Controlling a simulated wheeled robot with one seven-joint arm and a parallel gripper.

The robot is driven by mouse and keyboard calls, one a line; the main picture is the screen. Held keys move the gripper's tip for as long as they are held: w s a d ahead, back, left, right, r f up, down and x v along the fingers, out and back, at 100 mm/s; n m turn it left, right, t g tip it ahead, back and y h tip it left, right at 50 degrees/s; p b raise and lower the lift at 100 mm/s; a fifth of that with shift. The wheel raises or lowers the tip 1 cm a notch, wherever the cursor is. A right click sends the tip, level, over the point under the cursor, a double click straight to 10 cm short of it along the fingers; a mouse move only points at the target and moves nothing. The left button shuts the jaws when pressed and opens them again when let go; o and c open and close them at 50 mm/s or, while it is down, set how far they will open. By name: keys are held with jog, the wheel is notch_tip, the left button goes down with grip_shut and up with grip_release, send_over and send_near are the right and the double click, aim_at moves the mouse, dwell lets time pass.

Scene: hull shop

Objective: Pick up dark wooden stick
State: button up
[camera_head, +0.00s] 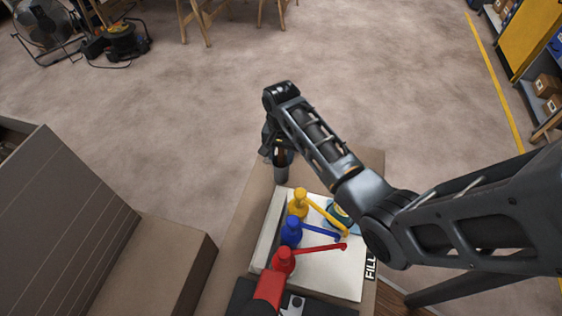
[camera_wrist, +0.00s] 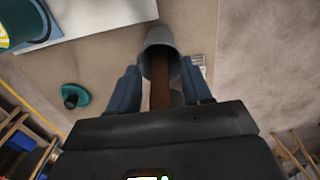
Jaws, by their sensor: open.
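A dark wooden stick (camera_wrist: 160,88) shows in the wrist view, reaching out of a grey cup (camera_wrist: 161,37). The stick lies between the two fingers of my gripper (camera_wrist: 160,70), which are open on either side of it. A gap shows between the fingers and the stick. In the head view my gripper (camera_head: 279,150) is over the grey cup (camera_head: 281,174) at the back edge of the cardboard-coloured surface. There the stick is mostly hidden by my gripper.
A small teal piece with a black knob (camera_wrist: 73,96) lies apart from the cup.

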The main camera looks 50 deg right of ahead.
grip_shut()
dwell(0.3)
